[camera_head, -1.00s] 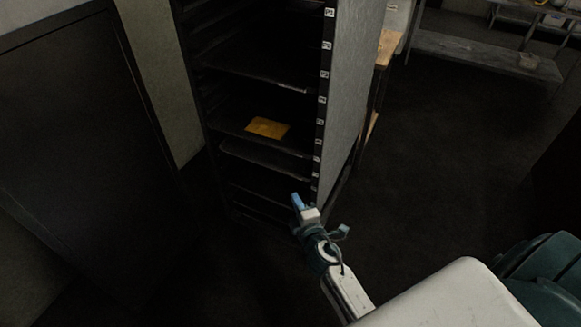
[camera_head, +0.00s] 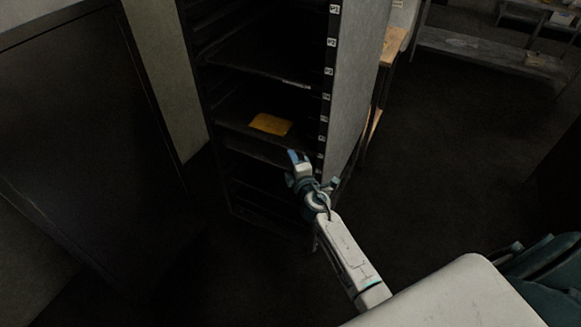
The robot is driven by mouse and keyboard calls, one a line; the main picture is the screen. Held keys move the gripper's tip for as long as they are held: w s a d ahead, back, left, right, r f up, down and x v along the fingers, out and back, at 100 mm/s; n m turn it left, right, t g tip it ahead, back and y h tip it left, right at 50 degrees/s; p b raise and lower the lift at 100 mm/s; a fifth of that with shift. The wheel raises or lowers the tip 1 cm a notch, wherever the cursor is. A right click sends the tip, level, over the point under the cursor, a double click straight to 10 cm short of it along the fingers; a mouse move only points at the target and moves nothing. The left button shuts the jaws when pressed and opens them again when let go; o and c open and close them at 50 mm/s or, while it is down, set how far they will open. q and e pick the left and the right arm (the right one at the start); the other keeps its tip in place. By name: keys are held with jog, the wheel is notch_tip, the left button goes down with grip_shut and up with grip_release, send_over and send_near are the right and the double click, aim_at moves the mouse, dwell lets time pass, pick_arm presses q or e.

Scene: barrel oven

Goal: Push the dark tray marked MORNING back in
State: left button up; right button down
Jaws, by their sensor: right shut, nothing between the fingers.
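The tall rack (camera_head: 359,85) holds several dark trays on its runners. One dark tray (camera_head: 252,70) in the upper part has a small pale label (camera_head: 296,84) on its front edge, too small to read. Below it, another dark tray (camera_head: 238,124) carries a flat orange-yellow piece (camera_head: 271,124). Just under that is a further dark tray (camera_head: 250,149), partly hidden by my gripper. I cannot read MORNING on any tray. My right gripper (camera_head: 298,157) is shut and empty at the rack's front, by the right end of this lower tray; contact cannot be told. My left gripper is out of view.
A column of small white number tags (camera_head: 329,71) runs down the rack's right front post. A large dark panel (camera_head: 85,150) stands at left. A wooden-topped table (camera_head: 391,45) is behind the rack. Dark floor (camera_head: 450,150) lies open to the right.

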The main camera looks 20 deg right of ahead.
aim_at(302, 152)
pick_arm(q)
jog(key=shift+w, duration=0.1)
pick_arm(e)
jog(key=shift+w+d, duration=0.2)
jog(key=shift+d, duration=0.1)
